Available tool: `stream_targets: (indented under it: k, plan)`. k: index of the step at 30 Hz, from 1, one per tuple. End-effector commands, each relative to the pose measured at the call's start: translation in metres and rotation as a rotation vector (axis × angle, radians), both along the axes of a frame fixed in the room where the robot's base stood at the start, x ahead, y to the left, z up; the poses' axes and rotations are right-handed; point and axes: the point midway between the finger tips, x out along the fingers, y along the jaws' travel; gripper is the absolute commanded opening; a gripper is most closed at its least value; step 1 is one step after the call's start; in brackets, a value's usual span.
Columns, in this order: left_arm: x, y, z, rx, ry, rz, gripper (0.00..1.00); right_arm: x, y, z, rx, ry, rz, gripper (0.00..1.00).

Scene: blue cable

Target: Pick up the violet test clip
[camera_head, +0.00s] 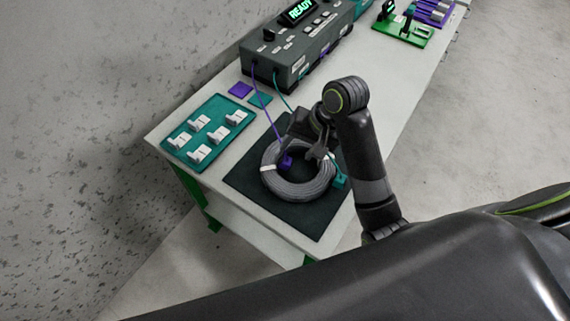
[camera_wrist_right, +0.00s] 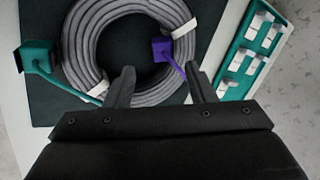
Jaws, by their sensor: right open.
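The violet test clip (camera_head: 285,161) lies at the inner left part of a grey cable coil (camera_head: 298,190), with its violet lead running up to the tester. In the right wrist view the violet clip (camera_wrist_right: 162,48) shows beyond the fingertips, at the coil's inner edge. My right gripper (camera_head: 304,150) is above the coil, close to the clip. In the wrist view its two fingers (camera_wrist_right: 158,75) are apart with nothing between them, and the clip is ahead of the gap. My left gripper is not in view.
A teal clip (camera_head: 340,181) lies at the coil's right side. The coil rests on a dark mat (camera_head: 244,178). A teal tray (camera_head: 181,153) with several white connectors is at left. The tester (camera_head: 296,52) reading READY stands behind. Violet and teal squares (camera_head: 241,90) lie between.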

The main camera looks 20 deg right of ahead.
Motion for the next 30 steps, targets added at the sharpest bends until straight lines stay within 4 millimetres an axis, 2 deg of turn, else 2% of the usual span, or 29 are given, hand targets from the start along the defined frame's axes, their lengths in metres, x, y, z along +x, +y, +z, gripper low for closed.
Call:
stream_targets:
  k: [4,11,20,30]
  plan:
    - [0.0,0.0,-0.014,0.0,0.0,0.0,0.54,0.001,0.009,-0.016,0.003,0.002,0.0,0.5]
    - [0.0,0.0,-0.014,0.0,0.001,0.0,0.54,0.004,0.022,-0.041,0.002,0.003,-0.001,0.5]
    - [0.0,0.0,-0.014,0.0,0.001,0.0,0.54,0.006,0.023,-0.045,-0.001,-0.001,0.001,0.5]
    - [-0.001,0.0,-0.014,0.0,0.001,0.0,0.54,0.006,0.023,-0.045,-0.001,0.0,0.0,0.07]
